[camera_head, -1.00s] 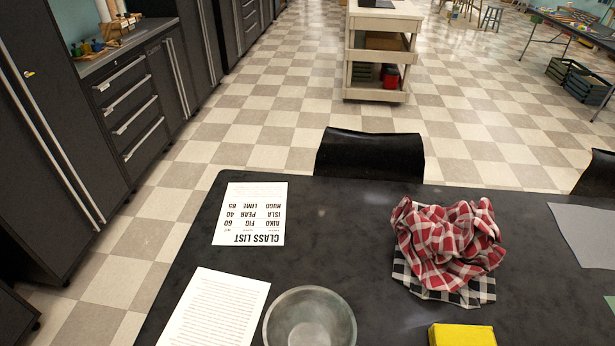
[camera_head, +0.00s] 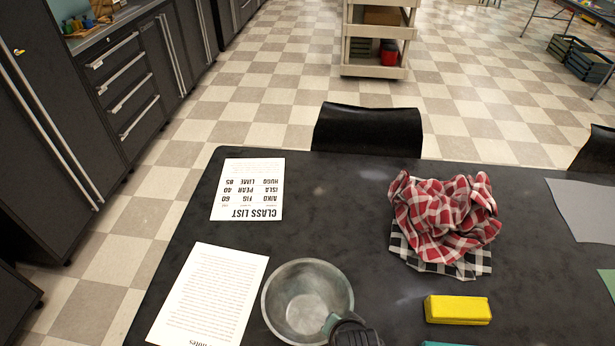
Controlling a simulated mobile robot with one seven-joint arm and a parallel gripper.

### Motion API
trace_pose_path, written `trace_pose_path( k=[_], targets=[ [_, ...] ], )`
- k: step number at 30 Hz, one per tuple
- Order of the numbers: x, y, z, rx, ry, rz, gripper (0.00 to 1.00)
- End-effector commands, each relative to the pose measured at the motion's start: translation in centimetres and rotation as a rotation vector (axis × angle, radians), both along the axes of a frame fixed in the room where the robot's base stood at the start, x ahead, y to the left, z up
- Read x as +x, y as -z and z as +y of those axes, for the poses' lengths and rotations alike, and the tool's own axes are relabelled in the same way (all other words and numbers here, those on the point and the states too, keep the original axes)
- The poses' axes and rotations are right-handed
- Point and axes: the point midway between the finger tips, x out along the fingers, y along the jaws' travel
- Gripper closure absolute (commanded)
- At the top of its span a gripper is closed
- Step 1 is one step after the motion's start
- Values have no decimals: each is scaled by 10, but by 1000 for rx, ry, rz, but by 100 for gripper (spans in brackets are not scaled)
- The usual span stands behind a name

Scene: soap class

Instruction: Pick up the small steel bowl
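The small steel bowl (camera_head: 296,292) stands upright on the black table (camera_head: 330,205), near the bottom middle of the head view. It looks empty. My gripper (camera_head: 340,325) shows at the bottom edge, at the bowl's lower right rim. A greenish fingertip overlaps the rim there; I cannot tell whether it touches. Most of the gripper is cut off by the frame, and its opening is hidden.
Two printed sheets, a class list (camera_head: 248,188) and a page of notes (camera_head: 210,295), lie left of the bowl. A yellow block (camera_head: 458,310) lies to the right. A crumpled red checked cloth (camera_head: 445,215) lies behind it. A black chair (camera_head: 367,130) stands at the far edge.

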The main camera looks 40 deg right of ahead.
Motion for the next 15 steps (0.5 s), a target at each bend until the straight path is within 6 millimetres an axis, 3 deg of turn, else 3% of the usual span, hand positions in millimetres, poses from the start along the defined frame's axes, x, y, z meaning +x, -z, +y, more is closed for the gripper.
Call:
trace_pose_path(
  k=[10, 15],
  targets=[
    [3, 7, -3, -1, -1, 0, 60],
    [3, 7, -2, -1, -1, 0, 88]
  ],
)
